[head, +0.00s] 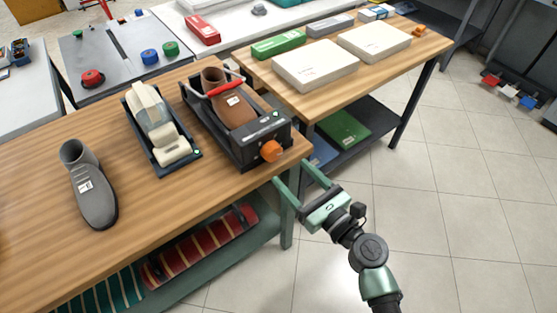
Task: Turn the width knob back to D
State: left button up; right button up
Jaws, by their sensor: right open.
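The orange width knob (271,151) sits on the front end of a black shoe stretcher (238,152) near the right corner of the wooden bench. A brown shoe (229,99) with a white tag is mounted on the stretcher, and a red-handled lever lies across it. The knob's letter marks are too small to read. My right gripper (292,187) is open and empty, just off the bench's corner, below and right of the knob and apart from it. My left gripper is not in view.
A beige device on a black tray (160,124) and a grey shoe (87,185) stand left on the bench. A second table (285,96) with boxes is behind. Rolled striped textiles (200,243) lie on the shelf below. Tiled floor (420,230) is clear at right.

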aim_at(275, 156)
jog(key=x, duration=0.7)
jog(key=shift+s+f+p, duration=0.1)
jog(key=shift+p, duration=0.25)
jog(key=c, duration=1.4)
